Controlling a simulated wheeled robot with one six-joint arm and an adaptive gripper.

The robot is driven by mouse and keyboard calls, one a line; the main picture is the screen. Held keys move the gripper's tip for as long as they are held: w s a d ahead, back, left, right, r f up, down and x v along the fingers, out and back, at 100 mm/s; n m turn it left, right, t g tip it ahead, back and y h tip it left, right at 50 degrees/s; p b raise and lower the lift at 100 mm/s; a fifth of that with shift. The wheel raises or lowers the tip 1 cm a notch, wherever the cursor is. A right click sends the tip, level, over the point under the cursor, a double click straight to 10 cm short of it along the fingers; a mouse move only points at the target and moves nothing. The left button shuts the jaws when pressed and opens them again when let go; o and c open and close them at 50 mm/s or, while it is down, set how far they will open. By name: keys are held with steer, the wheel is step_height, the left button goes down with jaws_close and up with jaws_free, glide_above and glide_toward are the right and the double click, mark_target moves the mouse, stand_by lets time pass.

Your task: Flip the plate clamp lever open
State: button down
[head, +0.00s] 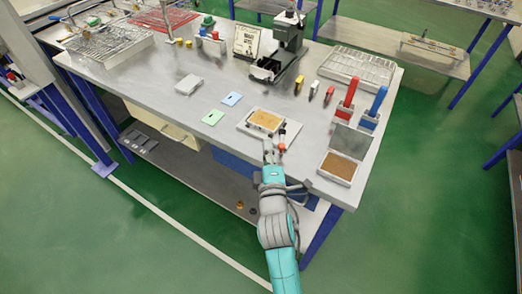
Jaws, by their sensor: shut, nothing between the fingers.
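A white plate fixture (245,124) with a tan plate (264,120) in it sits near the front edge of the table. Dark clamp parts lie along its near side. A small red-tipped lever (282,134) shows at the fixture's near right corner. It is too small to tell whether the lever is open or closed. My gripper (269,143) is shut and empty, just in front of the fixture and left of the lever. I cannot tell whether it touches either one. Its fingers partly hide the near side of the fixture.
A tray with an open lid (339,167) and a brown insert stands to the right, with red (347,97) and blue (376,104) handled things behind it. A dark machine (289,30) stands behind. Free tabletop lies front left.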

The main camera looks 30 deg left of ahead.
steer(key=shift+w+d+f, duration=0.15)
steer(key=shift+d, duration=0.65)
